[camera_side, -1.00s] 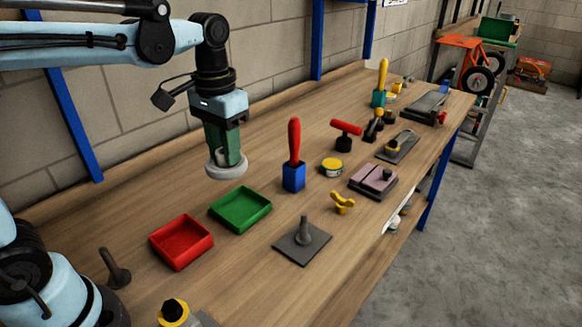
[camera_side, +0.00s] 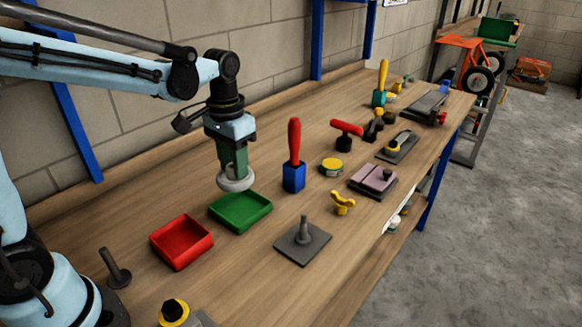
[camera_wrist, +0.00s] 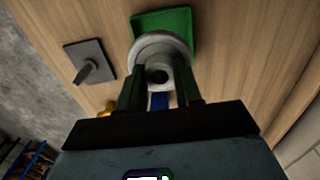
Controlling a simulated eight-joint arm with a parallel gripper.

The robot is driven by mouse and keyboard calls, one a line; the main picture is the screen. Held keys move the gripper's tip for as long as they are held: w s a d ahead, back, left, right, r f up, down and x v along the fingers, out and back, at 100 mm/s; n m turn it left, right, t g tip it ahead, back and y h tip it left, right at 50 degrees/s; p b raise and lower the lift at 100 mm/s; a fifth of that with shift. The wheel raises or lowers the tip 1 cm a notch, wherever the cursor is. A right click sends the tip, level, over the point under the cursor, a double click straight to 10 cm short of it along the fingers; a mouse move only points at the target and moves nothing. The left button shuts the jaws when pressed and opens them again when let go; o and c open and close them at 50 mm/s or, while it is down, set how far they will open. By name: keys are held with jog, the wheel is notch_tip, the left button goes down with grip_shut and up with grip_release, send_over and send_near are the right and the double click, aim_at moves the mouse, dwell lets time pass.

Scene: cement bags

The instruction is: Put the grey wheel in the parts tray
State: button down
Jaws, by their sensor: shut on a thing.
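My gripper (camera_side: 234,171) is shut on the grey wheel (camera_side: 236,184), a pale grey ring-shaped piece held below the fingers. The wheel is above the back part of the green tray (camera_side: 246,215), and a small gap or contact cannot be told from the side view. In the wrist view the wheel (camera_wrist: 143,48) sits between the fingers of my gripper (camera_wrist: 159,80) and overlaps the green tray (camera_wrist: 160,18), which looks empty. A red tray (camera_side: 182,246), also empty, stands just left of the green one. Neither tray shows a label.
A dark plate with an upright peg (camera_side: 301,243) lies right of the green tray. A blue block with a red handle (camera_side: 294,178) stands close to the right of my gripper. A yellow wing nut (camera_side: 342,203) and a round tin (camera_side: 332,166) are farther right.

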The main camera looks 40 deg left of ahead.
jog(key=f, duration=0.1)
jog(key=w+f, duration=0.1)
jog(key=shift+a+f, duration=0.35)
jog(key=shift+f, duration=3.05)
jog(key=shift+f, duration=0.4)
jog(key=c, duration=0.7)
grip_release()
jog(key=shift+r, duration=0.15)
jog(key=shift+r, duration=1.35)
jog(key=shift+r, duration=2)
jog(key=shift+s+r, duration=0.1)
